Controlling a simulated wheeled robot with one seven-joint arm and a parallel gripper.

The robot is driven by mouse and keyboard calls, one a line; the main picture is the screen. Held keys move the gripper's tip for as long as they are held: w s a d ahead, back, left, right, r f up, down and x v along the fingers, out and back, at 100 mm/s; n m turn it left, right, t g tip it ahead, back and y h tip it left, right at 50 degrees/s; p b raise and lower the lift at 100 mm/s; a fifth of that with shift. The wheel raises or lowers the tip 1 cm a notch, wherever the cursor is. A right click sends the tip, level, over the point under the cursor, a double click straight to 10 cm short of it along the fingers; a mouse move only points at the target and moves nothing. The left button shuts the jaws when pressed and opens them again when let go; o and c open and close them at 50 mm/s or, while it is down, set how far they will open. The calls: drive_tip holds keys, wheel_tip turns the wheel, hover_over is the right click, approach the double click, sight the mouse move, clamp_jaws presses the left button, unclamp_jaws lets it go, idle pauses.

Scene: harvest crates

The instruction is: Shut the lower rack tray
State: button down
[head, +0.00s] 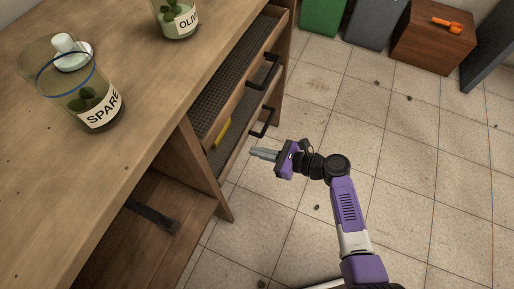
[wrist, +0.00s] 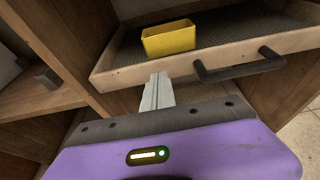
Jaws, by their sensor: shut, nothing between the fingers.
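The lower rack tray (head: 226,155) stands pulled out of the wooden rack under the bench top, with a dark handle (head: 263,122) on its front. In the wrist view its wooden front (wrist: 130,72) runs across the upper part, and its handle (wrist: 240,68) is to the right of my fingers. A yellow open box (wrist: 169,38) sits in the tray. It also shows partly in the head view (head: 222,131). My gripper (head: 255,153) is shut and empty, its fingertips pointing at the tray front, left of the handle. I cannot tell whether they touch it.
The upper tray (head: 228,80) also stands out, above the lower one. Two labelled jars, one marked SPARE (head: 97,118) and one OLIV (head: 180,22), stand on the bench top (head: 130,65). Bins and a wooden box (head: 432,45) stand at the back.

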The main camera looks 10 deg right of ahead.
drive_tip(key=p+v, duration=0.2)
drive_tip(key=v, duration=0.8)
drive_tip(key=shift+d, duration=0.25)
drive_tip(key=shift+s, duration=0.1)
